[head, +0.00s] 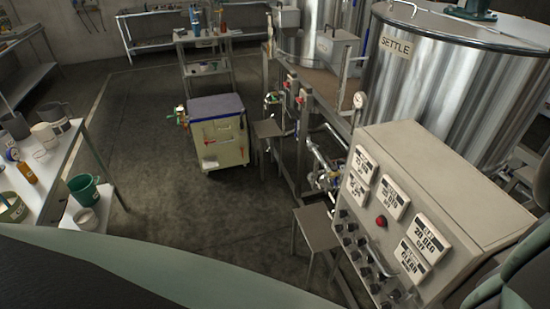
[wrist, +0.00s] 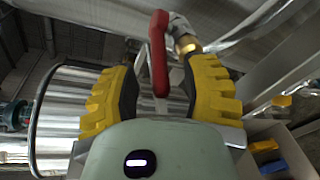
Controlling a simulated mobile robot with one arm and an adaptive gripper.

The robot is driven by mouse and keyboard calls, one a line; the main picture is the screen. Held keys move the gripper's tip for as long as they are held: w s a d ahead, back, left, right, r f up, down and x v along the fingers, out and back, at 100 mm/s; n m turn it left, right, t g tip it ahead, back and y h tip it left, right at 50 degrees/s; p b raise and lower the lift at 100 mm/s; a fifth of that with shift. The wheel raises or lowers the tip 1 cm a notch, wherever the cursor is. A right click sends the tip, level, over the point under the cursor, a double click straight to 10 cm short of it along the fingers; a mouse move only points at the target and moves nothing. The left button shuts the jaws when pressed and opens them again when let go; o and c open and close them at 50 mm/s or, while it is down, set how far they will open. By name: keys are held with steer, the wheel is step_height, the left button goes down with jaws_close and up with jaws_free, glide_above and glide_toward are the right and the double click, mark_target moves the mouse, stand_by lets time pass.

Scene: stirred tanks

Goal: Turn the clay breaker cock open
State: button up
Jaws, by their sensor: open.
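A red lever handle (wrist: 158,52) stands upright in the wrist view, on a pipe fitting with a brass-coloured collar (wrist: 185,45). No label shows on it, so I cannot tell from the picture whether it is the clay breaker cock. My gripper (wrist: 164,80) has thick yellow fingers with dark inner pads. They are spread, one on each side of the red lever, with visible gaps. Contact is not clear. My gripper does not show in the head view. Small red parts (head: 300,97) show on the pipe frame there, too small to tell apart.
A cream trolley (head: 220,150) stands mid-floor. A white bench (head: 45,165) is at the left. Open floor (head: 180,215) lies between.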

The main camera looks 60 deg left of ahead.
jaws_close()
stand_by(0.4)
